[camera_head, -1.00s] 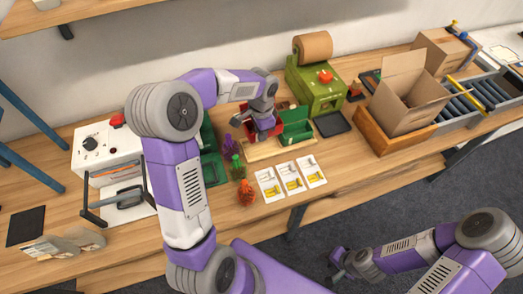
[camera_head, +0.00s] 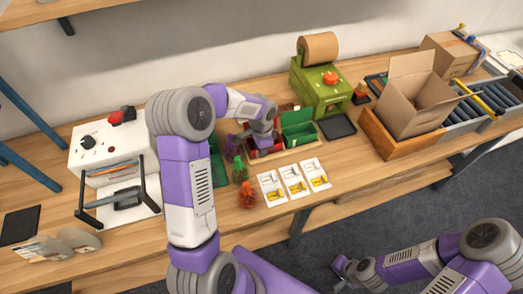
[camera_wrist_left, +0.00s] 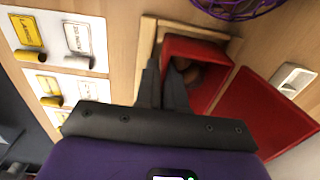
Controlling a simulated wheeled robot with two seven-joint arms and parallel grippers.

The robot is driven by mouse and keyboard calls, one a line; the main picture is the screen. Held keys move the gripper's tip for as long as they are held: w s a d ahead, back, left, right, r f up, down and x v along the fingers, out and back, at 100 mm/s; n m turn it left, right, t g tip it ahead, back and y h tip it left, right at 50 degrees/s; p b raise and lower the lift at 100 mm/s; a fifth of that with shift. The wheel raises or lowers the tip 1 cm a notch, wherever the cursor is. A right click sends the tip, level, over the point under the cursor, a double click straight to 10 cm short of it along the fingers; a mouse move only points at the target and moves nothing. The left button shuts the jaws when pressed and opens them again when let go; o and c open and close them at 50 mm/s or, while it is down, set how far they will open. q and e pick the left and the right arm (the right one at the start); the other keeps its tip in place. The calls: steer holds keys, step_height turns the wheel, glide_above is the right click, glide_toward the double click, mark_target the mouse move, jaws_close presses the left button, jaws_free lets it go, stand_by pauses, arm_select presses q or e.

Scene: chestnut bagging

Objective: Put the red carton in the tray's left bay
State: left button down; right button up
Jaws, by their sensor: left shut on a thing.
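The red carton (camera_wrist_left: 198,50) is open, with brown chestnuts inside and a red lid flap (camera_wrist_left: 262,118) folded out. My left gripper (camera_wrist_left: 166,82) is shut on one of its walls. In the head view the carton (camera_head: 254,154) is at the left end of the wooden tray (camera_head: 290,156), partly hidden by my gripper (camera_head: 264,139). The wrist view shows the tray's rim (camera_wrist_left: 146,50) along two sides of the carton. I cannot tell whether its bottom rests on the tray floor. A green carton (camera_head: 299,137) stands in the tray's right part. My right gripper (camera_head: 342,267) is low, away from the table.
Left of the tray are a purple net bag (camera_wrist_left: 238,8), a green tray (camera_head: 217,168) and an orange net bag (camera_head: 247,195). Label cards (camera_head: 294,180) lie in front. A green machine (camera_head: 322,92) stands behind. A cardboard box (camera_head: 411,98) is at right.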

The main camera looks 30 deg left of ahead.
arm_select(q)
steer(key=shift+r, duration=0.1)
steer(key=c, duration=1.2)
jaws_free()
steer(key=shift+f, duration=0.2)
steer(key=shift+c, duration=0.2)
step_height(320, 180, up, 12)
steer(key=p, duration=0.3)
steer(key=shift+r, duration=0.2)
